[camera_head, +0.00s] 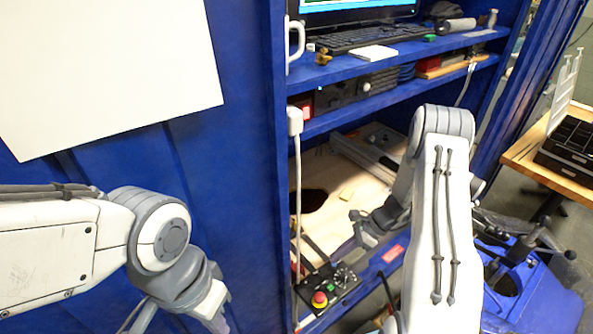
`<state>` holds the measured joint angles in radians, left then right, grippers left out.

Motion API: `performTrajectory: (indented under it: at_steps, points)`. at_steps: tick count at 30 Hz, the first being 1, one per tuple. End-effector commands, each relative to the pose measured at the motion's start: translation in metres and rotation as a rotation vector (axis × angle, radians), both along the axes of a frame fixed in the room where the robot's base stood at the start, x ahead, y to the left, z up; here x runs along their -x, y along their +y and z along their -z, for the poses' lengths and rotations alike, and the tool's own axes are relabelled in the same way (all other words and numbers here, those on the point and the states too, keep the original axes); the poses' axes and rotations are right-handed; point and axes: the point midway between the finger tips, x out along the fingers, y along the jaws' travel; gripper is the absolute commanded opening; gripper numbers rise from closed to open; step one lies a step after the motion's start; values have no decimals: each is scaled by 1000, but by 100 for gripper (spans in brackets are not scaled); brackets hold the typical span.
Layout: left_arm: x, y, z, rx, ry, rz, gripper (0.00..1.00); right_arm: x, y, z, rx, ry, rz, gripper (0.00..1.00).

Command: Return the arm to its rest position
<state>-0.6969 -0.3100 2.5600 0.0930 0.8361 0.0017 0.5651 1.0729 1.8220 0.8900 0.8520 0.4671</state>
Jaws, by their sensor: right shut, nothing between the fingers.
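My right arm (441,210) comes up from the bottom edge, bends at its grey elbow and reaches down and left into the opening of the blue cabinet. My right gripper (364,230) is shut and empty, above the front edge of the cabinet's lower bay; the forearm partly hides what is behind it. My left arm (60,245) comes in from the left edge and bends downward at a grey joint in front of the blue panel. Its wrist runs to the bottom edge, and the left fingers do not show.
The blue cabinet (240,150) has shelves with a keyboard (365,36), a white mug (295,40) and boxes. A wooden table (530,155) with black trays stands at right.

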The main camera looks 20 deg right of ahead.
Motion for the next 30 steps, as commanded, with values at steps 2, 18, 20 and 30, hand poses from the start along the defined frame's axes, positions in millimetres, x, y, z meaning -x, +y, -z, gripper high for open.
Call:
performTrajectory:
  at_steps: [2, 18, 20, 30]
  points:
    - [0, 0, 0, 0, 0, 0, 0, 0, 1, -1, 3, -2, -6, 0]
    - [0, 0, 0, 0, 0, 0, 0, 52, 48, -143, 507, -438, -1075, 0]
    - [0, 0, 0, 0, 0, 0, 0, 60, 53, -159, 568, -510, -1221, 0]
    - [0, 0, 5, 0, 0, 0, 0, 108, 125, -216, 674, -840, -1866, 0]
